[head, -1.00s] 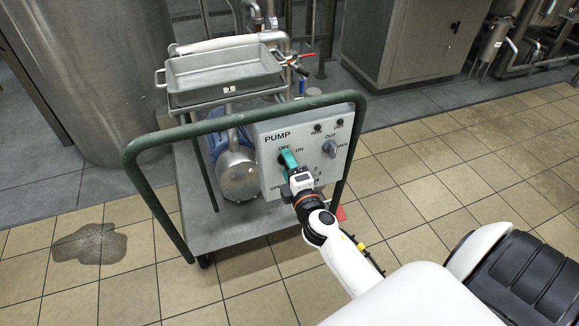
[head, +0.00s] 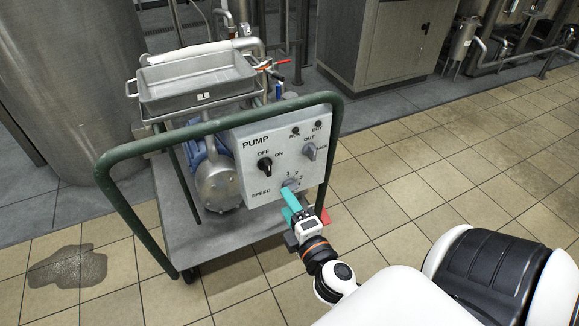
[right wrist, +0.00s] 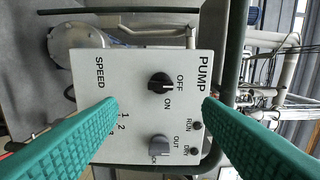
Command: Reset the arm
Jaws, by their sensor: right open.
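My right gripper (head: 295,201) is open and empty, with teal fingers, in front of the lower part of the pump's control panel (head: 262,176). The black OFF/ON knob (head: 265,164) is uncovered, above and left of the fingers. A grey OUT knob (head: 309,151) sits at the panel's right. In the right wrist view, both fingers spread wide (right wrist: 160,112), and the black knob (right wrist: 161,83) shows between them. My left gripper is not in view.
The panel is on a cart with a green tube handle (head: 128,207), a steel tray (head: 190,83) and a round pump head (head: 217,185). A large tank stands behind left, a grey cabinet (head: 375,42) behind right. A wet patch (head: 66,267) marks the tiles. The floor at right is clear.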

